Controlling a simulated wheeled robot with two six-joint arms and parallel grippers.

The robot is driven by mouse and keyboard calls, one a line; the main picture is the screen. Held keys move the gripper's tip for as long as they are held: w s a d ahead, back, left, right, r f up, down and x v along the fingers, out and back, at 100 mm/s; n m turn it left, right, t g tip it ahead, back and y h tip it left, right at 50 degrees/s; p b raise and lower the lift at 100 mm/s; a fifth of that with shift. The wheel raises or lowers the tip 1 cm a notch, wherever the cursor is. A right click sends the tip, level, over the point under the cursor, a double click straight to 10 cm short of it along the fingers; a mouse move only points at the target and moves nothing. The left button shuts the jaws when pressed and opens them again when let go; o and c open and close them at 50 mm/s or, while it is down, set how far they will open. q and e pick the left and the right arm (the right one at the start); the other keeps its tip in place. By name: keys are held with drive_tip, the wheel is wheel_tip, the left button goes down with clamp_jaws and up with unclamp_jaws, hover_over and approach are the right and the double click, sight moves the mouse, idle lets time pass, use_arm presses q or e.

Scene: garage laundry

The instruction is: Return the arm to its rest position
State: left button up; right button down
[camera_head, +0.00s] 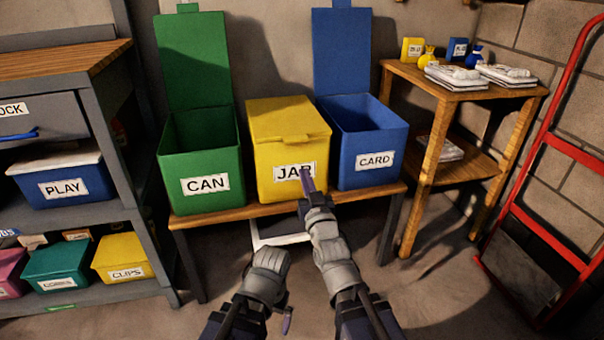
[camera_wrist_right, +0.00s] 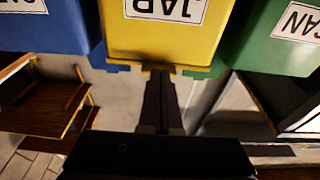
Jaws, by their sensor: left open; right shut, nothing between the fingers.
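My right gripper (camera_head: 307,181) is raised in front of the yellow JAR bin (camera_head: 264,178), covering part of its label. Its fingers are together with nothing between them. In the right wrist view the shut fingers (camera_wrist_right: 161,98) point at the lower edge of the yellow bin (camera_wrist_right: 118,38); I cannot tell whether they touch it. My left gripper (camera_head: 287,321) is low at the bottom of the head view, bent downward, open and away from the bins. Much of it is hidden by its own wrist.
A green CAN bin (camera_head: 200,165) and a blue CARD bin (camera_head: 372,142) stand open beside the lidded yellow bin on a wooden bench (camera_head: 345,195). Shelves (camera_head: 90,140) stand left, a wooden side table (camera_head: 440,90) and red hand truck (camera_head: 545,135) right. Floor shows in front.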

drive_tip(key=s+a+f+n+g+h+p, duration=0.1)
drive_tip(key=s+a+f+n+g+p, duration=0.15)
drive_tip(key=s+f+g+p, duration=0.45)
drive_tip(key=s+d+f+g+h+p, duration=0.1)
drive_tip(key=s+d+g+h+p, duration=0.1)
drive_tip(key=s+g+p, duration=0.5)
drive_tip(key=s+d+g+h+p, duration=0.2)
drive_tip(key=s+g+p, duration=0.3)
drive_tip(key=s, duration=0.4)
wheel_tip(320, 180, up, 37)
drive_tip(key=g+p, duration=0.1)
drive_tip(key=p, duration=3.5)
drive_tip(key=shift+s+m+p, duration=0.3)
drive_tip(key=shift+m, duration=0.15)
